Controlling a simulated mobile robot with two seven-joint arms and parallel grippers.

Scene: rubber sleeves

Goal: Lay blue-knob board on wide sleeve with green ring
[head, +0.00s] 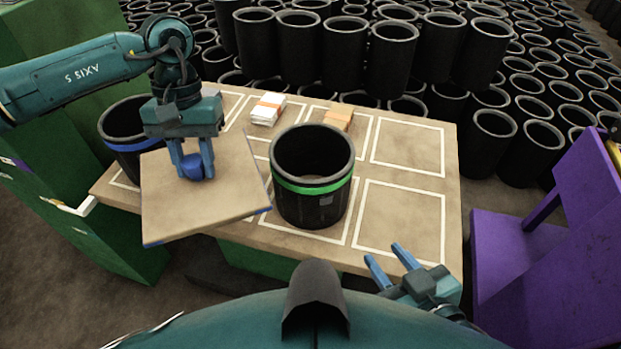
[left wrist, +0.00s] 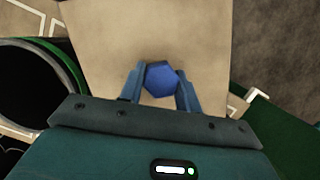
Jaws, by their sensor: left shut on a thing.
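The blue-knob board (head: 200,213) is a tan square panel with blue edges. My left gripper (head: 195,165) is shut on its blue knob (head: 196,171) and holds it tilted above the front left of the table. The board (left wrist: 150,30) and the knob (left wrist: 161,80) also show in the left wrist view. The wide sleeve with green ring (head: 312,185) stands upright and open-topped on the table, just right of the board. Its rim also shows at the left of the left wrist view (left wrist: 72,75). My right gripper (head: 393,262) is open and empty at the table's front edge.
The table (head: 452,190) has white-outlined squares; the two at the right are empty. A blue-ringed sleeve (head: 122,128) stands behind the board. A white stack (head: 267,110) and a tan stack (head: 339,117) lie at the back. A purple structure (head: 545,240) is at right.

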